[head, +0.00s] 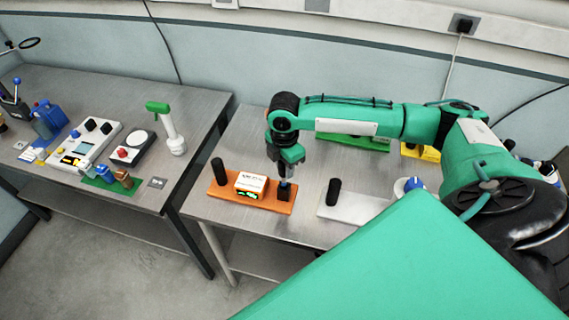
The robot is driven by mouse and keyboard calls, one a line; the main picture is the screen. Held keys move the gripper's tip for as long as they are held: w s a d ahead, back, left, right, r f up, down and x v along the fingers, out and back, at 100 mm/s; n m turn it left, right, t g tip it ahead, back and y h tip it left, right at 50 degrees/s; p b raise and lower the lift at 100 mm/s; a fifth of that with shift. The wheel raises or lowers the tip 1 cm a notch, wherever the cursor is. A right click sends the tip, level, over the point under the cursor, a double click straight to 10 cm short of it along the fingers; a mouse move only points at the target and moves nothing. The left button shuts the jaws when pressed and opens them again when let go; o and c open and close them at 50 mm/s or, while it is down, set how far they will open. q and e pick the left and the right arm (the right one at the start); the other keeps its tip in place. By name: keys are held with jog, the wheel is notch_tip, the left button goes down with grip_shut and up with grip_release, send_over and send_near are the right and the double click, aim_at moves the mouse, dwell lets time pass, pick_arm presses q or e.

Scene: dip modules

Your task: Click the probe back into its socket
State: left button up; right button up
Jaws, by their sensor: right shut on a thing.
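An orange module board (228,197) lies near the front left of the right-hand table. It carries a black upright post (218,172), a white box (251,182) with a green display, and a dark socket block (284,194) at its right end. My right gripper (287,180) points down over that end. It is shut on the probe, which is mostly hidden by the fingers. The probe's lower end is at the dark block; I cannot tell whether it is seated. My left gripper is out of view.
A light grey board (352,207) with a black post and a blue-topped knob lies just right. A green board (352,141) and a yellow board (421,151) are behind my right arm. The left table (100,95) holds several instruments. A gap separates the tables.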

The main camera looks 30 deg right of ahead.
aim_at(285, 185)
jog(key=shift+f+p, duration=0.3)
dwell(0.5)
jog(key=shift+f, duration=0.6)
dwell(0.6)
jog(key=shift+f+b, duration=0.3)
jog(key=shift+f, duration=1.85)
jog(key=shift+c, duration=0.4)
dwell(1.0)
jog(key=o, duration=1.7)
jog(key=shift+r, duration=0.15)
notch_tip(285, 185, up, 6)
jog(key=p, duration=0.6)
jog(key=shift+r+p, duration=1.3)
jog(key=shift+r, duration=0.05)
